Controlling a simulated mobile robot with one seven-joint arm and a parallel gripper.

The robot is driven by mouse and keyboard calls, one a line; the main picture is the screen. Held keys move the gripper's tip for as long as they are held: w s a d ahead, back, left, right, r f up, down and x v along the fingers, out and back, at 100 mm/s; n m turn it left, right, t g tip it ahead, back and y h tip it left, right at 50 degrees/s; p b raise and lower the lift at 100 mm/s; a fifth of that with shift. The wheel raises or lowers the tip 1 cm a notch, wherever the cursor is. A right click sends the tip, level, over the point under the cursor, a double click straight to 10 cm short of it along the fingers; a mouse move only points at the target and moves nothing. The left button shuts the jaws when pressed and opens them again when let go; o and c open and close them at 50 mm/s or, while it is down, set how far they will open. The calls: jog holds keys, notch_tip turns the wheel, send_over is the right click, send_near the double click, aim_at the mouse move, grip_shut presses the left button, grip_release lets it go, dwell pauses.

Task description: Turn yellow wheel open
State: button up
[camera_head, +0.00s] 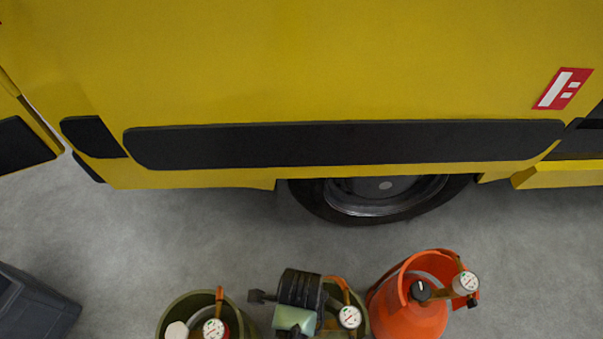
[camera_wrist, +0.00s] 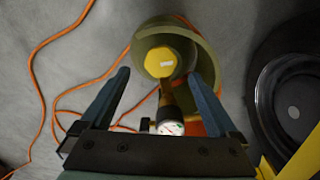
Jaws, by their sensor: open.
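The yellow wheel (camera_wrist: 160,62) is a six-sided knob with a small pale label, seen from above in the wrist view. It sits inside the olive collar (camera_wrist: 207,62) of a cylinder. A round white gauge (camera_wrist: 169,127) and a brass-coloured stem lie below it in the picture. My gripper (camera_wrist: 160,74) is open, with one blue-grey finger on each side of the wheel in the picture. I see no contact; the height gap is unclear. In the head view the middle cylinder's gauge (camera_head: 350,317) shows, but its knob is hidden.
An olive cylinder with a cream knob (camera_head: 177,330) stands left, and an orange cylinder (camera_head: 412,318) with a black knob stands right. A yellow vehicle (camera_head: 300,70) fills the back. An orange hose (camera_wrist: 40,105) lies on the grey floor. A dark bin (camera_head: 35,302) is far left.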

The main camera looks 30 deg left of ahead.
notch_tip(320, 180, down, 6)
jog(key=shift+f+b, duration=0.1)
jog(key=shift+b, duration=0.8)
jog(key=shift+c, duration=0.2)
jog(key=c, duration=1.3)
jog(key=shift+c, duration=0.2)
